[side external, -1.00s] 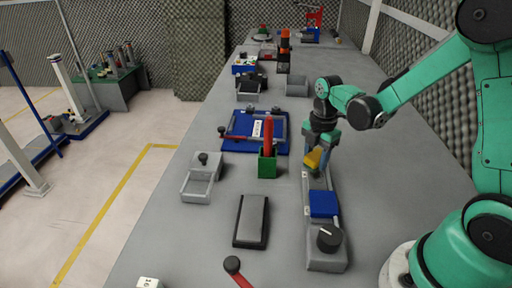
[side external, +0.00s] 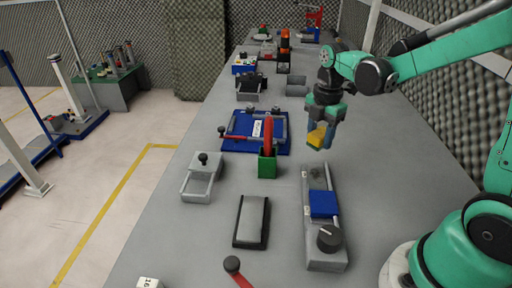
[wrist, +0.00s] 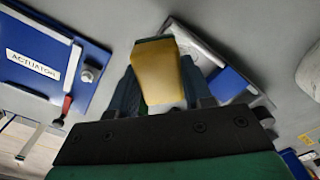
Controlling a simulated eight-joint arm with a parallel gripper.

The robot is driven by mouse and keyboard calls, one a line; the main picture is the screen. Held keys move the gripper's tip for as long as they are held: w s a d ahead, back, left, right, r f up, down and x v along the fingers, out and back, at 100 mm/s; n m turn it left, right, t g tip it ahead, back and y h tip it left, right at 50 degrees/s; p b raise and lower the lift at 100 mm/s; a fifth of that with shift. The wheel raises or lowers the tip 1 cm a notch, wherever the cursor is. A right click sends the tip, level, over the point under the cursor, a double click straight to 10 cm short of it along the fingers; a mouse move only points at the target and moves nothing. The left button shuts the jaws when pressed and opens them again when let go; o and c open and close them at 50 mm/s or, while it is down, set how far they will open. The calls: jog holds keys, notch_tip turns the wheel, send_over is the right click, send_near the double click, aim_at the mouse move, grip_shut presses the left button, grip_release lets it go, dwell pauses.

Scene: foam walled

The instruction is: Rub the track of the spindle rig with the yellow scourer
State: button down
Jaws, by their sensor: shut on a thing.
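My gripper (side external: 325,122) is shut on the yellow scourer (side external: 317,136) and holds it in the air. The scourer also shows between the fingers in the wrist view (wrist: 160,72). Below it stands a long grey rig with a narrow track (side external: 317,181), a blue block (side external: 323,204) on it and a dark knob (side external: 329,238) at its near end. I take this for the spindle rig, though no label on it can be read. The scourer appears apart from the track, above its far end. In the wrist view the scourer and fingers hide part of the rig; its blue block (wrist: 228,85) shows.
A green holder (side external: 267,168) with a red handle stands left of the rig. A blue panel (wrist: 35,60) labelled ACTUATOR lies behind it. The bench right of the rig is clear.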

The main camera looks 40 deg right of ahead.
aim_at(320, 133)
jog(key=shift+r, duration=0.15)
jog(key=shift+r, duration=1.45)
